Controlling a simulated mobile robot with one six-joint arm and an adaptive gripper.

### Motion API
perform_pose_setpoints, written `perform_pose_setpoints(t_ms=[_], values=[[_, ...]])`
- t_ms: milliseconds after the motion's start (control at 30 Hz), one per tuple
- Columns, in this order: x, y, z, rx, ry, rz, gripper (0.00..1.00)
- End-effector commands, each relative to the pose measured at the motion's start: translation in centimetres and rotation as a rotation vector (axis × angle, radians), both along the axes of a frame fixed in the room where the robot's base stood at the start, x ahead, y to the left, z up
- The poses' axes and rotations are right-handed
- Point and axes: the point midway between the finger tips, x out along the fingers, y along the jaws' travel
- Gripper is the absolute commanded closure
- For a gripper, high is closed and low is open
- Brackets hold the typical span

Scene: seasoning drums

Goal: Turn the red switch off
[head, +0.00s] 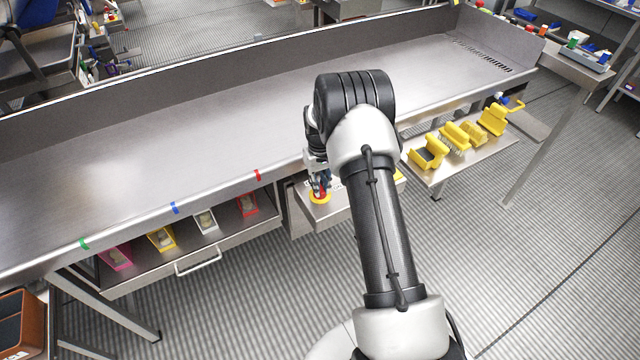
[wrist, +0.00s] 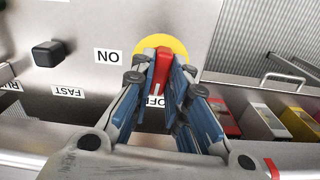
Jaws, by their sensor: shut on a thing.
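The red switch (wrist: 163,66) sits on a yellow round plate (wrist: 176,46) on a metal control box, with an "ON" label (wrist: 108,56) beside it and a partly covered "OFF" label (wrist: 155,101) at the plate's lower edge. In the head view the yellow plate (head: 320,198) shows on the box below the table's front edge. My gripper (wrist: 160,80) has its blue-padded fingers closed on either side of the red handle. The handle lies roughly in line with the fingers, its lower part between them. In the head view my gripper (head: 320,182) is partly hidden by my arm.
A black knob (wrist: 48,53) with a "FAST" label (wrist: 68,92) is on the same box. A drawer (head: 195,258) with several coloured bins is left of the box. The steel tabletop (head: 200,130) is clear.

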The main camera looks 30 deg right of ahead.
Motion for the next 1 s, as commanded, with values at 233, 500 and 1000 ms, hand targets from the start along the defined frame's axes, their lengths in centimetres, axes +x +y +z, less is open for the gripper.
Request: perform_pose_setpoints(t_ms=[233,500,1000], values=[[0.0,0.0,0.0,0.0,0.0,0.087,1.0],[0.0,0.0,0.0,0.0,0.0,0.115,1.0],[0.0,0.0,0.0,0.0,0.0,0.115,0.72]])
